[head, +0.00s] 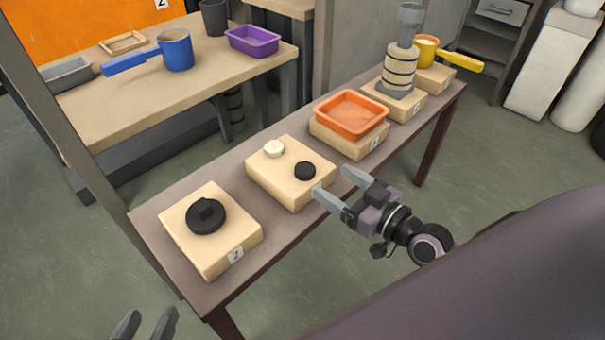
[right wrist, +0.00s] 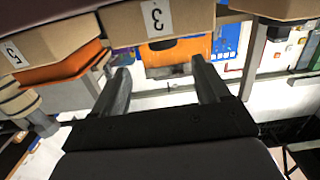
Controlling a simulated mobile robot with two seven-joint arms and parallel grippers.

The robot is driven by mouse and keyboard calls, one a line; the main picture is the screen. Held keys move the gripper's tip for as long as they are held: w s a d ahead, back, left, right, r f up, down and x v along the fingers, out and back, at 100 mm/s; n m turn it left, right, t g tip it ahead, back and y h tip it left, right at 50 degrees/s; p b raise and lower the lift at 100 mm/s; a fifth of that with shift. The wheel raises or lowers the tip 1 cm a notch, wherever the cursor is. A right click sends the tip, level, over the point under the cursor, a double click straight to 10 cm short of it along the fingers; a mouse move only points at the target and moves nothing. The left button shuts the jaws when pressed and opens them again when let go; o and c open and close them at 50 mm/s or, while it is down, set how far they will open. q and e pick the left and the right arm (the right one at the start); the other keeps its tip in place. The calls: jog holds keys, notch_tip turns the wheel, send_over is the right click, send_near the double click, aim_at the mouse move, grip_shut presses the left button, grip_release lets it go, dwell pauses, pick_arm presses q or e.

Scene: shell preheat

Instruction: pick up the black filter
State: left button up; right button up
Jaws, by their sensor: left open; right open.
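A small black disc (head: 305,171), which looks like the black filter, lies on a wooden block (head: 280,187) beside a similar white disc (head: 274,148). My right gripper (head: 337,188) is open and empty, at the front right of this block, close to the black disc but not around it.
A larger black knobbed disc (head: 205,217) sits on block 2 (head: 212,256). An orange tray (head: 350,115) stands on a block further right, then a stacked column (head: 399,70) and a yellow mug (head: 426,51). Another table (head: 130,115) stands behind.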

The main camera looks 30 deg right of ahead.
aim_at(310, 172)
jog(key=shift+a+f+b+x, duration=0.15)
jog(key=shift+b+x, duration=0.1)
jog(key=shift+x, duration=1.35)
jog(key=shift+a+f+b+x, duration=0.1)
jog(key=shift+a+b+x, duration=0.1)
jog(key=shift+x, duration=1.45)
jog(key=shift+s, duration=0.1)
jog(key=c, duration=1.1)
